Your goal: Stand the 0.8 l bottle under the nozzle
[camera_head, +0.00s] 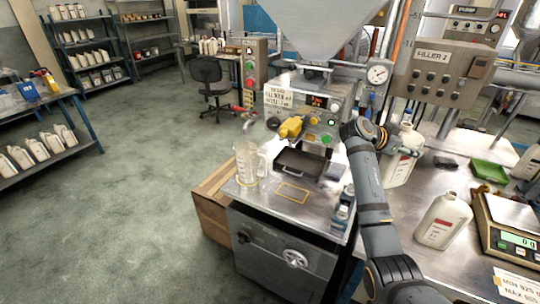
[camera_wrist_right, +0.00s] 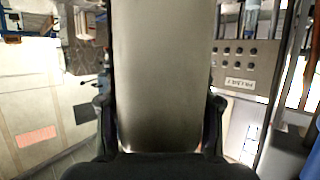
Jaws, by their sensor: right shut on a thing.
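A white bottle with a red-marked label (camera_head: 401,166) shows behind my right wrist, over the steel bench on the right. My right gripper (camera_head: 386,142) is shut on this bottle, and my arm hides part of it. In the right wrist view the bottle's plain body (camera_wrist_right: 163,75) fills the space between the fingers. Its size marking cannot be read. The filling machine (camera_head: 308,100) stands to the left of the gripper, with a yellow fitting (camera_head: 290,128) on its front above a dark tray (camera_head: 301,163). The nozzle opening cannot be made out. My left gripper is out of view.
A clear jug (camera_head: 247,164) stands left of the tray. An orange outline (camera_head: 293,193) marks bare metal in front. Small dark bottles (camera_head: 343,210) stand at the machine's right edge. Another white bottle (camera_head: 443,222), a scale (camera_head: 510,235) and a green tray (camera_head: 490,171) are on the right bench.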

